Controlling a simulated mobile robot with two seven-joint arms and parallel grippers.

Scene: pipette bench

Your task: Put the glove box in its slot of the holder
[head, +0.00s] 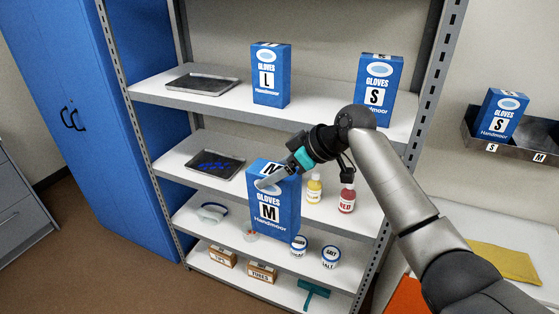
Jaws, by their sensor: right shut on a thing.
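The blue glove box marked M (284,218) is in front of the shelf unit, roughly upright. My right gripper (271,181) is shut on it near its top; a finger lies across the upper front face. The metal holder (517,152) is on the wall at the right, with labels S and M on its front. A blue glove box marked S (499,114) stands in its left slot, above the S label. The slot by the M label looks empty, with its right end cut by the picture edge. My left gripper is not in view.
Glove boxes marked L (270,75) and S (379,86) stand on the upper shelf. Yellow (314,190) and red (347,199) bottles stand close to the right of the held box. A shelf post (425,110) lies between it and the holder.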

